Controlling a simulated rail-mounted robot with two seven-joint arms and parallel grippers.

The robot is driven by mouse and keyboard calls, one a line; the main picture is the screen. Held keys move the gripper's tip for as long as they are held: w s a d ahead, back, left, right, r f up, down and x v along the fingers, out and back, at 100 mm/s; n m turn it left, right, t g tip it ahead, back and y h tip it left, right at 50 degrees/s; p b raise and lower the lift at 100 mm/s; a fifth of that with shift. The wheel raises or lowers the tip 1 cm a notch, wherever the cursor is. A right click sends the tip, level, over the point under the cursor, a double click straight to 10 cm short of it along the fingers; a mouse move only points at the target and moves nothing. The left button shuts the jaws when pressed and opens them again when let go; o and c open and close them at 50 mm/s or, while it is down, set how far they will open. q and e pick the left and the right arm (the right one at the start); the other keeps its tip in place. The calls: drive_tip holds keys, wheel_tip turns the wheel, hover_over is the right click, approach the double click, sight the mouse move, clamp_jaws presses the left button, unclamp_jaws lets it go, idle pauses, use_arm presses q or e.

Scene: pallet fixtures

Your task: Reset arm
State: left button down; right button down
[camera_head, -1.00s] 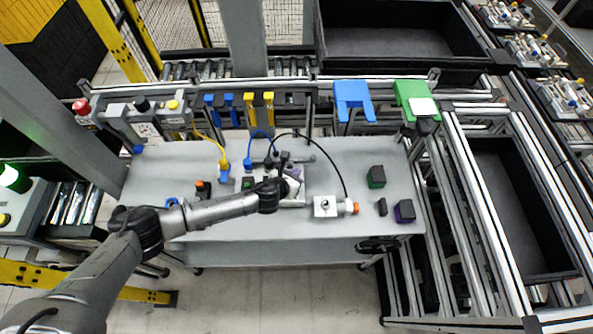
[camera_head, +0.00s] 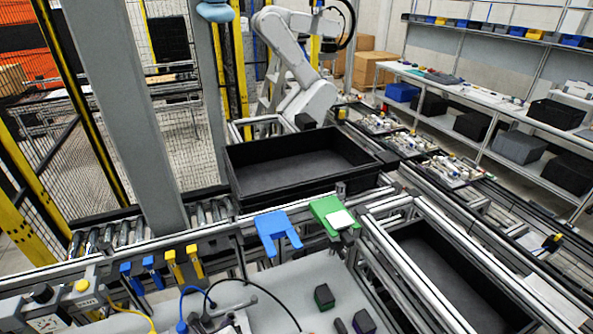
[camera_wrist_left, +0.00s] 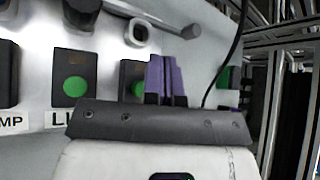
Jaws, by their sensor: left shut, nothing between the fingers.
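My left gripper (camera_wrist_left: 165,60) shows in the left wrist view, with its two purple fingers side by side, shut and empty. It is in front of a light panel or board that carries dark blocks with green round marks (camera_wrist_left: 75,87). One green mark is partly hidden behind the fingers. Labels beside them are cut off by the gripper's body. My right gripper is in neither view.
Black bins (camera_head: 300,165) stand behind. A black cable (camera_wrist_left: 231,55) hangs near the gripper.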

use_arm(q)
drive_tip(key=r+n, duration=0.1)
drive_tip(key=n, duration=0.1)
drive_tip(key=r+n+y, duration=0.1)
drive_tip(key=n, duration=0.1)
drive_tip(key=s+d+r+n, duration=0.1)
drive_tip(key=n, duration=0.1)
drive_tip(key=shift+r+n, duration=0.4)
drive_tip(key=s+d+r+n+g+p, duration=0.15)
drive_tip(key=s+r+n, duration=0.25)
drive_tip(key=r+n, duration=0.45)
drive_tip(key=s+d+r+n+p, duration=0.1)
drive_tip(key=s+d+r+n, duration=0.4)
drive_tip(key=r, duration=0.6)
drive_tip(key=s+a+n+g+h+p, duration=0.25)
drive_tip(key=s+a+n, duration=0.35)
drive_tip(key=s, duration=0.6)
drive_tip(key=s+a+f+g+p, duration=0.1)
drive_tip(key=s+f+g, duration=0.1)
drive_tip(key=s+f, duration=0.2)
drive_tip(key=s+a+f+n+g+y+p, duration=0.1)
drive_tip(key=s+f, duration=0.3)
drive_tip(key=s, duration=0.7)
drive_tip(key=shift+s+a+g+p, duration=0.2)
drive_tip(key=shift+a+g+p, duration=0.15)
drive_tip(key=shift+g+p, duration=0.1)
